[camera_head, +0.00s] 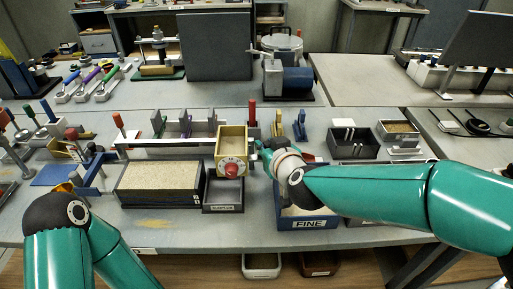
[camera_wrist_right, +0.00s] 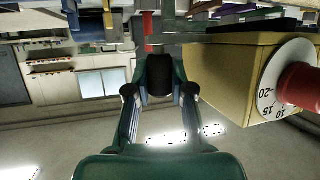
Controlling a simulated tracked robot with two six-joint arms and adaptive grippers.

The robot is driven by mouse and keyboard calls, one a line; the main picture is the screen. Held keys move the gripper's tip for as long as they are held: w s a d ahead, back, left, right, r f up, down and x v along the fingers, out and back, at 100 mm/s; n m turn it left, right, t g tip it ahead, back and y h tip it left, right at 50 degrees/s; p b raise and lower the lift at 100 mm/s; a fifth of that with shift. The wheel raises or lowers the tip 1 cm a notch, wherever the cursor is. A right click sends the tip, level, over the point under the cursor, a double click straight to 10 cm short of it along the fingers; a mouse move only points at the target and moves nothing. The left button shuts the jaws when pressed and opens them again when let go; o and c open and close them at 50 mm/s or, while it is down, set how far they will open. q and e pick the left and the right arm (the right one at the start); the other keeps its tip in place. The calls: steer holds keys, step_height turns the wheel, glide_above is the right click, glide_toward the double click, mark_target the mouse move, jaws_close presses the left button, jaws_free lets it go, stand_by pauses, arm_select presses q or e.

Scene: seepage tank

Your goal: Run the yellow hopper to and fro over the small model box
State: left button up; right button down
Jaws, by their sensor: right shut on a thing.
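The yellow hopper (camera_head: 232,140) has a white dial and a red knob on its front. It stands above the dark surplus tray (camera_head: 223,208), just right of the small model box (camera_head: 118,193), which is filled level with pale sand. My right gripper (camera_head: 262,148) is at the hopper's right side, shut on part of it. The gripped part is hidden in the head view. In the right wrist view my gripper (camera_wrist_right: 160,80) is close beside the yellow hopper (camera_wrist_right: 232,75).
A rail (camera_head: 165,141) runs behind the model box. A blue tray marked FINE (camera_head: 308,224) lies under my right forearm. A blue stand (camera_head: 92,172) is at the left. Dark bins (camera_head: 352,146) stand at the right. The bench front before the model box is clear.

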steer(key=shift+d, duration=0.2)
steer(key=c, duration=1)
jaws_free()
steer(key=shift+d, duration=0.1)
steer(key=v, duration=1.2)
steer(key=shift+f, duration=0.15)
